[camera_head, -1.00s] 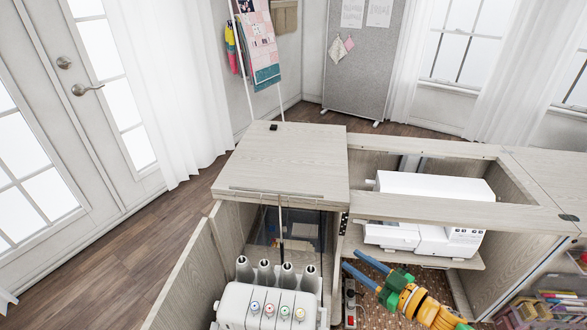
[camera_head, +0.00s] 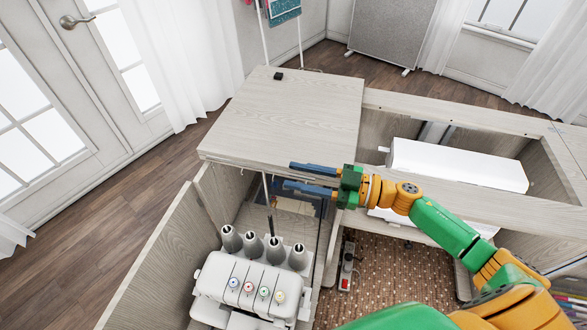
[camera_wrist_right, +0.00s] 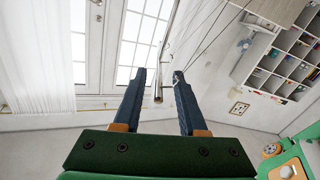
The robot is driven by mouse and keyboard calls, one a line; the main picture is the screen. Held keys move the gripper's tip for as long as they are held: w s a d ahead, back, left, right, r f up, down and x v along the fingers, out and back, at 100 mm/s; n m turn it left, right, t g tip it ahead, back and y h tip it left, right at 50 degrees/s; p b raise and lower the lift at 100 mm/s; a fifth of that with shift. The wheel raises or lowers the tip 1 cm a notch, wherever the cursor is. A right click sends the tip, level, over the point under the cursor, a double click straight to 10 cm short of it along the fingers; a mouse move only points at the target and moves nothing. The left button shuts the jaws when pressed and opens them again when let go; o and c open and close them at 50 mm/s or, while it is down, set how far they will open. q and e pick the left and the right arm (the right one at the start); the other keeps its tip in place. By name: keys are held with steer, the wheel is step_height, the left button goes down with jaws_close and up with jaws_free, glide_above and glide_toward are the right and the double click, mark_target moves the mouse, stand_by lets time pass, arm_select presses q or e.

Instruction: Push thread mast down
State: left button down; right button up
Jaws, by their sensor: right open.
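The white serger (camera_head: 245,285) with several grey thread cones stands in the open cabinet bay. Its thread mast (camera_head: 269,205) is a thin, upright rod behind the cones, and its upper end is hidden under the cabinet top's front edge. My right gripper (camera_head: 289,176) is open, its blue fingers pointing left just beside the mast near that edge. In the right wrist view, a shiny metal rod, which looks like the mast (camera_wrist_right: 166,50), shows between the two open fingers (camera_wrist_right: 159,75). I cannot tell whether they touch it. My left gripper is not in view.
The wooden cabinet top (camera_head: 290,115) overhangs close above the right fingers. A white sewing machine (camera_head: 455,165) sits in the opening to the right. An open cabinet door (camera_head: 165,260) stands left of the serger.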

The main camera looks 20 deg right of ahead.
steer(key=shift+w+a+r, duration=0.1)
steer(key=shift+w+a, duration=0.2)
steer(key=shift+a, duration=0.15)
steer(key=shift+w+a, duration=0.1)
steer(key=shift+w, duration=0.1)
jaws_close()
stand_by(0.9)
